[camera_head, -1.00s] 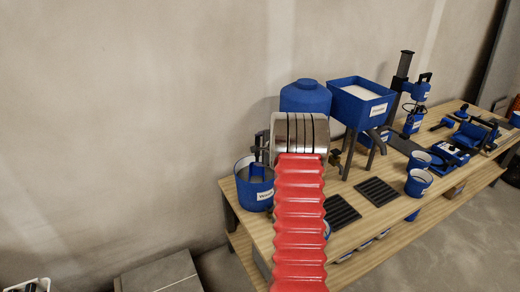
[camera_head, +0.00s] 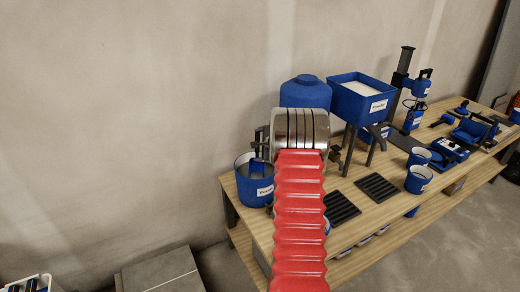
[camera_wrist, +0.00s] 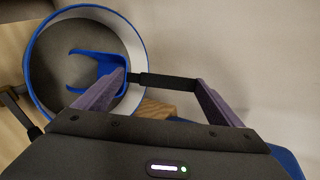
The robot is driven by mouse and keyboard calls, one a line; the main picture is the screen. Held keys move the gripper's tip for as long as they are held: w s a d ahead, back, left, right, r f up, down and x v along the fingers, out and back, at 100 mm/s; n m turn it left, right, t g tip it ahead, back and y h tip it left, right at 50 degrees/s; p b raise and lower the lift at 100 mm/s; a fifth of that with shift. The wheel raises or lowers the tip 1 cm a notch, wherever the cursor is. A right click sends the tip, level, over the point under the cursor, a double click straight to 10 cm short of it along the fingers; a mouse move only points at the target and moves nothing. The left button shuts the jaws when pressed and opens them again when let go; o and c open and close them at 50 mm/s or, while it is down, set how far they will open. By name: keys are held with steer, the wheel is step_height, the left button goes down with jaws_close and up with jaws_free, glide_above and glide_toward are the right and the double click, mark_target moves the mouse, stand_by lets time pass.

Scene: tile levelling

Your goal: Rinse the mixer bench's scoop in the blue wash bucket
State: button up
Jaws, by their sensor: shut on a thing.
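The blue wash bucket (camera_head: 256,190), with a white label, stands at the left end of the bench. In the wrist view its pale inner wall and blue rim (camera_wrist: 140,45) fill the upper left. A blue scoop (camera_wrist: 90,66) with a two-pronged outline shows against the bucket's inside; I cannot tell how deep it sits. Its dark handle (camera_wrist: 165,82) runs between my gripper's (camera_wrist: 162,82) two purple fingers, which are shut on it. In the head view my gripper (camera_head: 261,143) is over the bucket, mostly hidden behind my wrist.
On the wooden bench (camera_head: 375,212), a blue hopper (camera_head: 362,97) and a rounded blue tank (camera_head: 306,93) stand right of the bucket. Dark slotted mats (camera_head: 378,188) and small blue buckets (camera_head: 418,179) lie further right. The wall is close behind.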

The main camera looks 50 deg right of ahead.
steer(key=shift+r, duration=0.35)
steer(key=shift+r, duration=0.1)
step_height(320, 180, up, 11)
stand_by(1.6)
stand_by(0.5)
